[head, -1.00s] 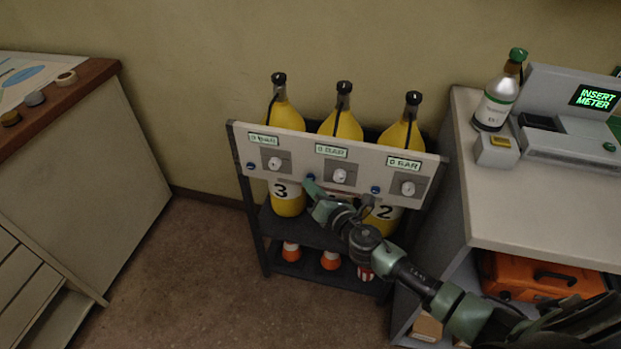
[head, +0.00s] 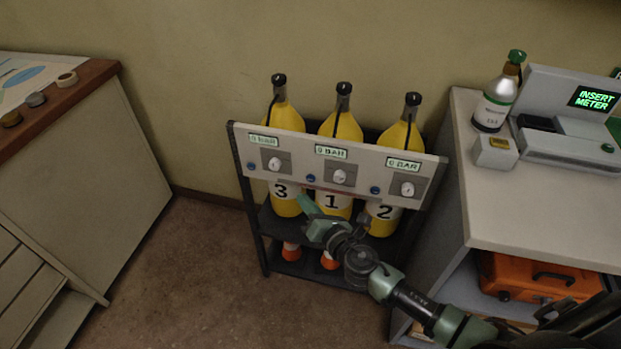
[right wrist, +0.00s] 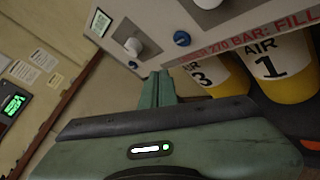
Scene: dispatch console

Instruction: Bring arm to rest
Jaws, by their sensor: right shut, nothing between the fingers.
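My right gripper (head: 306,203) is shut and empty. In the head view it is in front of the cylinder rack, below the pale gauge panel (head: 290,154) and apart from it as far as I can tell. In the right wrist view its closed fingers (right wrist: 158,88) point toward the panel's lower edge. My right arm comes in from the lower right and hides part of the rack's lower shelf. My left gripper is not in view.
The rack holds yellow cylinders marked 3 (head: 284,205), 1 (head: 325,207) and 2 (head: 382,222). A counter (head: 540,220) with an orange case (head: 530,278) below stands right. A cabinet (head: 90,180) stands left. The floor between is clear.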

